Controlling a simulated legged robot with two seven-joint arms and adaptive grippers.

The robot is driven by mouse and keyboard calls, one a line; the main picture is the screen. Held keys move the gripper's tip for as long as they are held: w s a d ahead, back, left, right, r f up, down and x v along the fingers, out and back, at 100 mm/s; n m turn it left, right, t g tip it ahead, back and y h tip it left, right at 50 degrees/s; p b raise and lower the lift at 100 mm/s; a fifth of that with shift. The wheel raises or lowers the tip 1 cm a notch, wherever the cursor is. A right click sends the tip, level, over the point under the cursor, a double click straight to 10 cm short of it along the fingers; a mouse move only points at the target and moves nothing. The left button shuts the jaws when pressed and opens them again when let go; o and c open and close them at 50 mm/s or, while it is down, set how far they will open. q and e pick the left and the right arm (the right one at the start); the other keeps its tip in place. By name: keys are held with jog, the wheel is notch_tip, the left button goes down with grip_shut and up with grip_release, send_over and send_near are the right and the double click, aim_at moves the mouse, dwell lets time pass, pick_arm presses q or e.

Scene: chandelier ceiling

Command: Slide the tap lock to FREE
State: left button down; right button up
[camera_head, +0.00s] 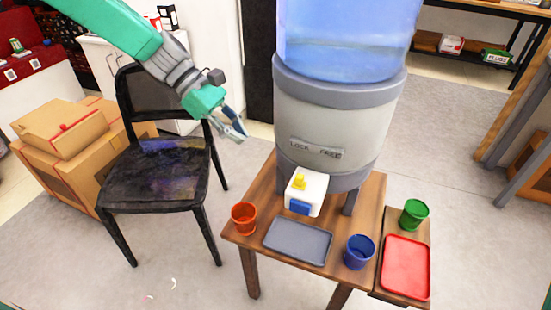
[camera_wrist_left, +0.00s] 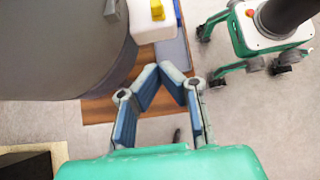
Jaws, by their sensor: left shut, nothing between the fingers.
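A white tap (camera_head: 306,194) with a yellow knob (camera_head: 299,181) and a blue front (camera_head: 299,207) juts from the water dispenser (camera_head: 325,115). A label plate (camera_head: 315,149) above it reads LOCK on the left and FREE on the right. The yellow knob sits toward the left of the tap's top, on the LOCK side. My left gripper (camera_head: 241,134) is shut and empty, in the air left of the dispenser, apart from the tap. In the left wrist view, the knob (camera_wrist_left: 157,10) and tap (camera_wrist_left: 150,27) lie beyond the fingertips (camera_wrist_left: 161,70). My right gripper is not in view.
The dispenser stands on a wooden table (camera_head: 262,208) with an orange cup (camera_head: 244,218), a grey tray (camera_head: 298,241) and a blue cup (camera_head: 359,252). A red tray (camera_head: 406,267) and green cup (camera_head: 414,214) are at right. A black chair (camera_head: 158,185) stands left.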

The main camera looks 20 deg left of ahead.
aim_at(302, 176)
pick_arm(q)
jog(key=b+x, duration=0.1)
jog(key=x, duration=0.3)
jog(key=d+r+b+x, duration=0.1)
jog(key=x, duration=0.3)
jog(key=b+x, duration=0.2)
jog(key=x, duration=0.2)
jog(key=shift+d+r, duration=0.25)
jog(key=shift+d, duration=0.45)
jog(key=shift+r, duration=0.1)
jog(key=d+p, duration=0.2)
jog(key=shift+s+d+r, duration=0.1)
jog(key=shift+d, duration=0.65)
